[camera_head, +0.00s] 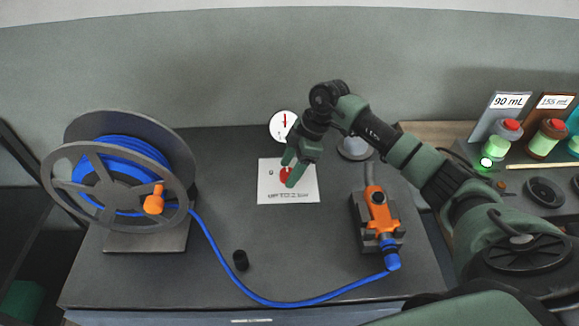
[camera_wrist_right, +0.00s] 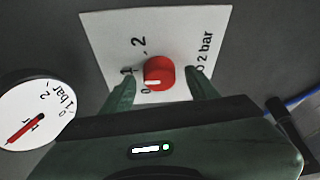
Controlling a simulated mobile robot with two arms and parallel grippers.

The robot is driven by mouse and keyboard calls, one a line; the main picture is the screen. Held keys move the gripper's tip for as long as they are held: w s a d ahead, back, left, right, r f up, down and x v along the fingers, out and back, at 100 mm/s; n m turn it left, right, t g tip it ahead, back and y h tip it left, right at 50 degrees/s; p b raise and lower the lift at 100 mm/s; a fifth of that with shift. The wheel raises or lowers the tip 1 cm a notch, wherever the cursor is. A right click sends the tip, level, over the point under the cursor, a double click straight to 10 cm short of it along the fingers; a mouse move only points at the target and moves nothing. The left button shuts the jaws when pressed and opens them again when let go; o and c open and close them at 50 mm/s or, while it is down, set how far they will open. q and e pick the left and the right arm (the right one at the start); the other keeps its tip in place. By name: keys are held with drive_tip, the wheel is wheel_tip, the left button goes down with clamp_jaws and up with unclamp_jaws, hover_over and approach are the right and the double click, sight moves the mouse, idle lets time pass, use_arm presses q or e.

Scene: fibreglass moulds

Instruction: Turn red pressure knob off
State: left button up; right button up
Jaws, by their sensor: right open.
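The red pressure knob (camera_wrist_right: 158,73) sits on a white plate (camera_wrist_right: 110,32) marked with numbers and "2 bar". Its white mark points toward the bottom of the right wrist view, near a printed 0. In the head view the knob (camera_head: 286,175) is partly covered by my right gripper (camera_head: 293,170). My right gripper (camera_wrist_right: 160,85) is open, with one green finger on each side of the knob; I cannot tell whether they touch it. A round gauge (camera_wrist_right: 36,112) with a red needle is beside the plate; it also shows in the head view (camera_head: 284,125). My left gripper is not seen.
A reel (camera_head: 165,150) of blue hose stands at left. The hose (camera_head: 290,304) runs along the front to an orange device (camera_head: 378,210). A small black cylinder (camera_head: 241,260) lies on the dark tabletop (camera_head: 130,275). Several red-capped bottles (camera_head: 502,135) stand at right.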

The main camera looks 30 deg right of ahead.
drive_tip(key=shift+f, duration=0.1)
drive_tip(key=shift+c, duration=0.3)
clamp_jaws()
drive_tip(key=shift+w+n, duration=0.1)
drive_tip(key=shift+n, duration=0.2)
drive_tip(key=shift+w+n+g, duration=0.1)
drive_tip(key=shift+n+g, duration=0.4)
drive_tip(key=shift+n, duration=0.5)
drive_tip(key=n+g, duration=0.1)
drive_tip(key=n, duration=0.1)
drive_tip(key=shift+w+n, duration=0.1)
drive_tip(key=shift+n, duration=0.2)
drive_tip(key=n+g+b, duration=0.1)
drive_tip(key=n, duration=0.2)
drive_tip(key=shift+a, duration=0.1)
drive_tip(key=shift+w+n+g+h+b, duration=0.1)
drive_tip(key=shift+n+g+h+b, duration=0.5)
drive_tip(key=shift+n, duration=1.2)
drive_tip(key=shift+b, duration=0.3)
